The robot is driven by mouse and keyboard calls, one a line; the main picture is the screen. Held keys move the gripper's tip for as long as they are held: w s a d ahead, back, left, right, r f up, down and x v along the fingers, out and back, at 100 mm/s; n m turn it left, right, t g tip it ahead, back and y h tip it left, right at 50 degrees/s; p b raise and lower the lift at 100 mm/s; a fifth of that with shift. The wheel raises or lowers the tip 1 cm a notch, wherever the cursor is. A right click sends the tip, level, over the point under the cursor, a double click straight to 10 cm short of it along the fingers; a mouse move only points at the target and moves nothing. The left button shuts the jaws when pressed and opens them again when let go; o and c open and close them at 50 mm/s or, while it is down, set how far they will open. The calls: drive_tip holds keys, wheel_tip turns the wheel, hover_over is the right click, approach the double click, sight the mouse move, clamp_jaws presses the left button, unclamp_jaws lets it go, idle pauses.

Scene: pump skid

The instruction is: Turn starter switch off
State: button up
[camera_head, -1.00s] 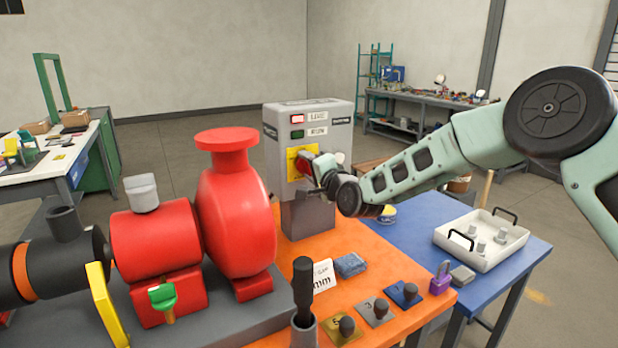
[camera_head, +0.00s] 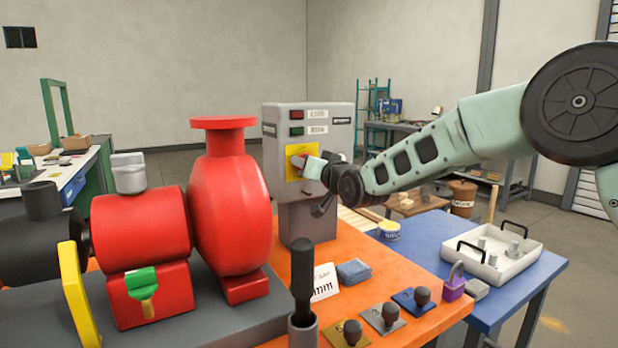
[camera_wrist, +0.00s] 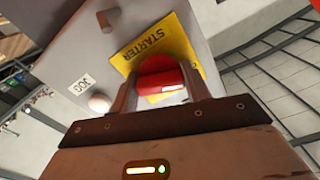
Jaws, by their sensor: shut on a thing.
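The starter switch is a red knob (camera_wrist: 160,80) on a yellow plate (camera_wrist: 150,45) marked STARTER, on the front of a grey control box (camera_head: 285,205). In the wrist view my gripper (camera_wrist: 160,88) has its two fingers on either side of the red knob and is shut on it. A pale stripe shows on the knob. In the head view my gripper (camera_head: 318,178) reaches the plate from the right and hides most of the knob.
A white JOG button (camera_wrist: 99,103) sits beside the plate. The red pump (camera_head: 230,195) stands just left of the box. A black upright handle (camera_head: 302,270), stamped blocks and a purple padlock (camera_head: 454,283) stand on the orange bench. A white tray (camera_head: 520,260) is at right.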

drive_tip(key=shift+n+b, duration=1.3)
drive_tip(key=shift+n, duration=0.6)
drive_tip(key=o, duration=1)
drive_tip(key=shift+c, duration=0.2)
drive_tip(key=shift+d, duration=0.1)
drive_tip(key=b+v, duration=0.2)
drive_tip(key=v, duration=1.5)
drive_tip(key=shift+s+d, duration=0.1)
drive_tip(key=shift+s, duration=0.05)
